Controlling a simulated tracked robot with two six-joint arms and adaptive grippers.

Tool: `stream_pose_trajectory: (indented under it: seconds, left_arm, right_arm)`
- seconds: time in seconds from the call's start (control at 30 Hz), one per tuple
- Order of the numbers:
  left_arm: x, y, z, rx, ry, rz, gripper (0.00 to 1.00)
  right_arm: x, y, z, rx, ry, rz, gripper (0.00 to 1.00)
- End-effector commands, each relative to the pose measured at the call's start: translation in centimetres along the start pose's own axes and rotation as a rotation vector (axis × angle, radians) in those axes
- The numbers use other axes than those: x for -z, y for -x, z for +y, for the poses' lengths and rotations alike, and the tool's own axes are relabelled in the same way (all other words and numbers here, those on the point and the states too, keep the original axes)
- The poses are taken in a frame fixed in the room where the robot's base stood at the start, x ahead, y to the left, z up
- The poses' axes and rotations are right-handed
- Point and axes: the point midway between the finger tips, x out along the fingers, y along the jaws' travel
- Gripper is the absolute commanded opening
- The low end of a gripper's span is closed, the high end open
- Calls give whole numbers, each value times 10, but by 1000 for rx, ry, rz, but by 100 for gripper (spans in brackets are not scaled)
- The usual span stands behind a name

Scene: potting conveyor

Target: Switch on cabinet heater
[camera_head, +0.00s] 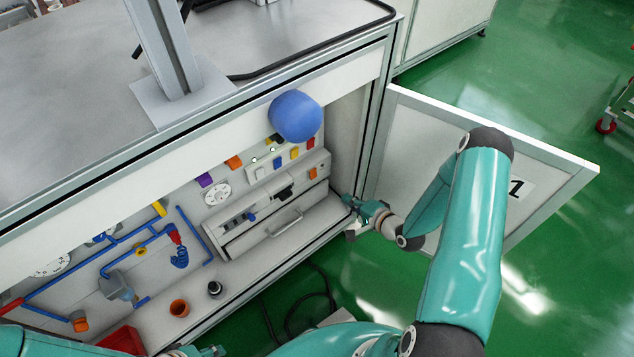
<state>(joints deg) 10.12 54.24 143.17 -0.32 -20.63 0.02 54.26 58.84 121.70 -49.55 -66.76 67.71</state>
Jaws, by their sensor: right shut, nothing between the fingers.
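The open cabinet holds a light panel (265,185) with small coloured switches and buttons; which one belongs to the heater I cannot tell. A row with blue, yellow and red parts (294,153) sits at the panel's upper right, under a large blue ball-shaped thing (295,116) that hides part of it. My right gripper (352,205) is shut and empty at the cabinet's right edge, by the open door, apart from the switches. My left gripper (208,350) shows only partly at the bottom edge; its fingers are unclear.
The cabinet door (545,190), marked 1, stands open at the right, behind my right arm. Blue pipes (130,240) and a round gauge (217,193) are at the left. A black cable lies below.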

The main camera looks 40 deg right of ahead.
Motion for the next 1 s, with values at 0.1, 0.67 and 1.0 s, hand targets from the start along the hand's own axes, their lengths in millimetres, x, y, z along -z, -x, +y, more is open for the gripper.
stream_pose_trajectory:
  seconds: [0.1, 0.67, 1.0]
  left_arm:
    - [0, -2, -1, 0, 0, 0, 40]
    - [0, -28, -10, 0, 0, 0, 40]
    - [0, -37, -13, 0, 0, 0, 40]
  right_arm:
    - [0, -6, 0, 0, 2, -2, 0]
    - [-2, -104, 2, 1, 4, -3, 0]
    - [-2, -138, -10, -1, 2, -4, 0]
